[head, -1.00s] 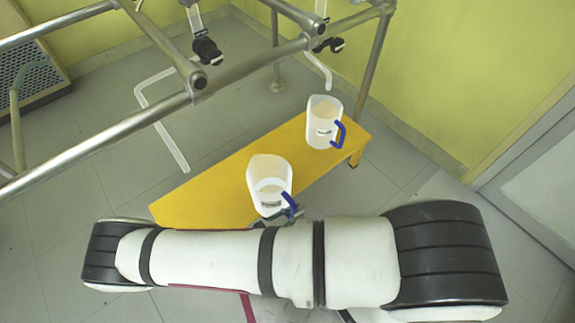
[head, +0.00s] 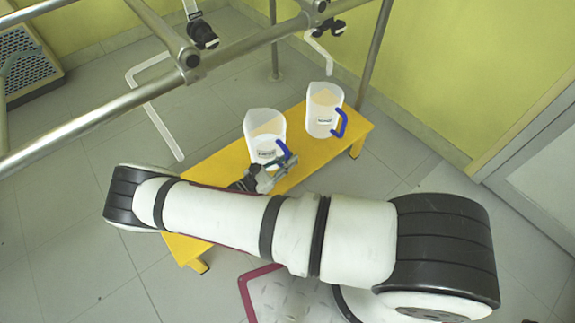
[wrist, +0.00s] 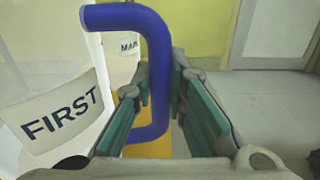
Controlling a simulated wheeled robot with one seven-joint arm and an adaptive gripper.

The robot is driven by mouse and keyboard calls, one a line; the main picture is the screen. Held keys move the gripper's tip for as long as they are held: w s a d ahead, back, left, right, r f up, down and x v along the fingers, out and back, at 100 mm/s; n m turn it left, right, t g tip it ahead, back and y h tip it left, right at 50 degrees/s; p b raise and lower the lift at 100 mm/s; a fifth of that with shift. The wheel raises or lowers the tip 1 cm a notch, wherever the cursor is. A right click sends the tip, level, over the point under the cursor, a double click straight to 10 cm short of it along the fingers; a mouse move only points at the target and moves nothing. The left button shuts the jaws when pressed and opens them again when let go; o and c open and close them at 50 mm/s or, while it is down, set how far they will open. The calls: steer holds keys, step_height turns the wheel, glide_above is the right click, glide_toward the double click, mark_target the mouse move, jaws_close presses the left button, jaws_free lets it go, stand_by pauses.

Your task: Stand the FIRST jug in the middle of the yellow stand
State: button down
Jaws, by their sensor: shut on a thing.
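The FIRST jug (head: 262,124) is a clear-white jug with a blue handle (wrist: 158,70). It is upright over the middle part of the yellow stand (head: 203,165) in the head view. I cannot tell whether its base touches the top. Its label reads FIRST in the wrist view (wrist: 62,115). My gripper (head: 280,168) is shut on the handle, with a teal-padded finger on each side of it in the wrist view (wrist: 160,88). My arm hides part of the stand's near side.
Metal frame tubes (head: 150,20) with black valves (head: 203,36) and a bent white pipe (head: 150,105) lie behind and left. The stand's left end is bare.

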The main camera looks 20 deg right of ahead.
steer(key=shift+w+d+f, duration=0.15)
steer(key=shift+w+f, duration=0.1)
steer(key=shift+w, duration=0.15)
steer(key=shift+f+b, duration=1.05)
steer(key=shift+f, duration=0.45)
steer(key=shift+f, duration=0.15)
steer(key=c, duration=1.6)
jaws_free()
steer(key=shift+s, duration=0.1)
steer(key=p+v, duration=0.2)
steer(key=v, duration=1)
